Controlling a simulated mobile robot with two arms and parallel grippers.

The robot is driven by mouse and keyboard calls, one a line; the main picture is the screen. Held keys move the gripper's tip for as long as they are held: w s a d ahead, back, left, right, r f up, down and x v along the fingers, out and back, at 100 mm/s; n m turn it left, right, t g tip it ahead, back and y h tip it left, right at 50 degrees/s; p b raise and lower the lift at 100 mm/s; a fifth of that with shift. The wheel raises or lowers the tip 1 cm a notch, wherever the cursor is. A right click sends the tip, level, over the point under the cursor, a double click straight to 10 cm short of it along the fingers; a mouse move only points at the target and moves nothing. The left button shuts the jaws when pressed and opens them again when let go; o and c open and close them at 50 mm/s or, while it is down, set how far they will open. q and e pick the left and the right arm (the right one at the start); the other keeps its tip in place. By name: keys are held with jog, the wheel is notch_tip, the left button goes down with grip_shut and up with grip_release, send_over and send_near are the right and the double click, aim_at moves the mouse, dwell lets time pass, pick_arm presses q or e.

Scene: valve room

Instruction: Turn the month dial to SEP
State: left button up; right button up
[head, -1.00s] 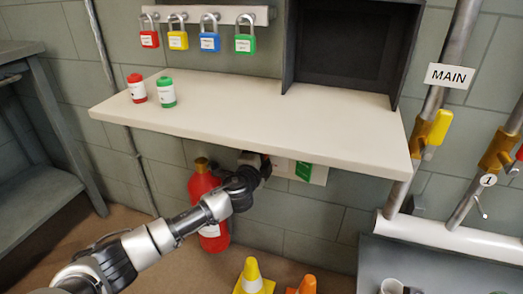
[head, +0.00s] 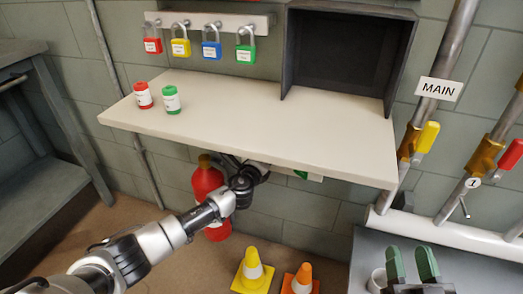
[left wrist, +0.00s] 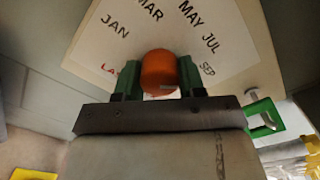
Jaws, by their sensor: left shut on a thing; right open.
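The month dial shows in the left wrist view as a round orange knob (left wrist: 159,72) on a white plate (left wrist: 240,50). The plate carries the labels JAN, MAR, MAY, JUL and SEP, and some red lettering partly hidden. My left gripper (left wrist: 160,82) is shut on the knob, with one green finger on each side. SEP is to the right of the knob. A small grey mark shows on the knob; I cannot tell which month it points to. In the head view the shelf hides the dial and my left gripper. My right gripper (head: 411,265) is open and empty at bottom right.
The white shelf (head: 250,115) overhangs the left arm, with a red and a green canister on it. A red extinguisher (head: 206,182) stands behind my left arm. Yellow (head: 252,272) and orange (head: 301,281) cones stand on the floor. A green frame (left wrist: 265,118) is right of the plate.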

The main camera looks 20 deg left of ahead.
pick_arm(q)
jog(key=shift+f+m, duration=0.1)
jog(key=shift+m, duration=0.6)
pick_arm(e)
jog(key=shift+w+d+f+g, duration=0.1)
jog(key=shift+d+f+g, duration=0.05)
jog(key=shift+f+g, duration=1)
pick_arm(q)
jog(key=o, duration=0.9)
jog(key=shift+s+p, duration=0.15)
jog(key=shift+p, duration=0.15)
jog(key=shift+s+a+p, duration=0.15)
jog(key=shift+s+p, duration=0.6)
jog(key=shift+s, duration=1.9)
jog(key=shift+s+a+p, duration=0.1)
jog(key=shift+s+p, duration=0.65)
jog(key=shift+s, duration=1.9)
pick_arm(e)
jog(key=s+d+f+g+h, duration=0.2)
jog(key=s+f+g+h, duration=0.1)
jog(key=f+g, duration=0.4)
jog(key=shift+s+d+f+g, duration=0.35)
jog(key=shift+s+d+f, duration=0.05)
jog(key=shift+s+f, duration=0.25)
